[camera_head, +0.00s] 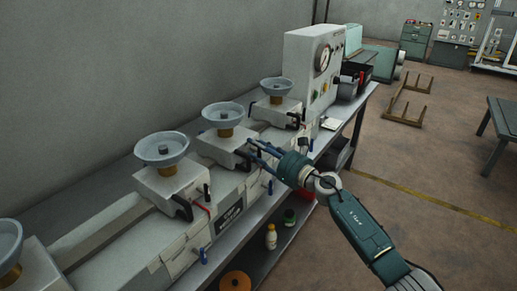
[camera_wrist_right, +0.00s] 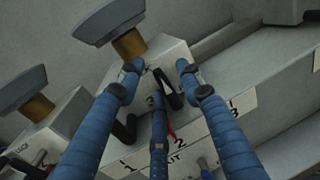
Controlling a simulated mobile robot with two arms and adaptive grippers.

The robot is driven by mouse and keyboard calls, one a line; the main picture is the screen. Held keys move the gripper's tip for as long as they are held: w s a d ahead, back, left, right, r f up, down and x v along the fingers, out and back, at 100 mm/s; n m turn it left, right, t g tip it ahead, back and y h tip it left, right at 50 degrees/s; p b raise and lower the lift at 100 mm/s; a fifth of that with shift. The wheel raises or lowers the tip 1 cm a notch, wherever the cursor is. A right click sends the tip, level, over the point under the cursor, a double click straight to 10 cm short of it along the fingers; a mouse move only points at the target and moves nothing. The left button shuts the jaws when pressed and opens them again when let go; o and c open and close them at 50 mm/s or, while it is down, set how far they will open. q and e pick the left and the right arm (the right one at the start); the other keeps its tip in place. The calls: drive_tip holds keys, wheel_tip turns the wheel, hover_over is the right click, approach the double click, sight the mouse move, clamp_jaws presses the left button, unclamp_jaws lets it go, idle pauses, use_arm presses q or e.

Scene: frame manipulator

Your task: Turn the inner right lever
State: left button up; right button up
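A long grey bench machine carries a row of units with grey dishes on brass stems and black levers at their fronts. The inner right unit (camera_head: 218,148) is third from the left; in the right wrist view its block (camera_wrist_right: 171,55) is pale with a black lever (camera_wrist_right: 169,92) on its front. My right gripper (camera_head: 257,149) is at this unit's front. In the wrist view its blue fingers (camera_wrist_right: 159,70) are spread, with the lever between the two outer ones and the third finger below. Contact cannot be told. The fingers partly hide the lever in the head view. My left gripper is not in view.
The inner left unit's black lever (camera_head: 181,207) and the far right unit's lever (camera_head: 296,119) stand to either side. A gauge box (camera_head: 309,66) stands at the far end. Small blue handles (camera_head: 202,256) stick out along the front.

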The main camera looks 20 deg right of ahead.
clamp_jaws()
drive_tip(key=shift+d+r+m+p, duration=0.1)
drive_tip(key=shift+d+m+p, duration=0.05)
drive_tip(key=shift+m+p, duration=0.3)
idle(0.3)
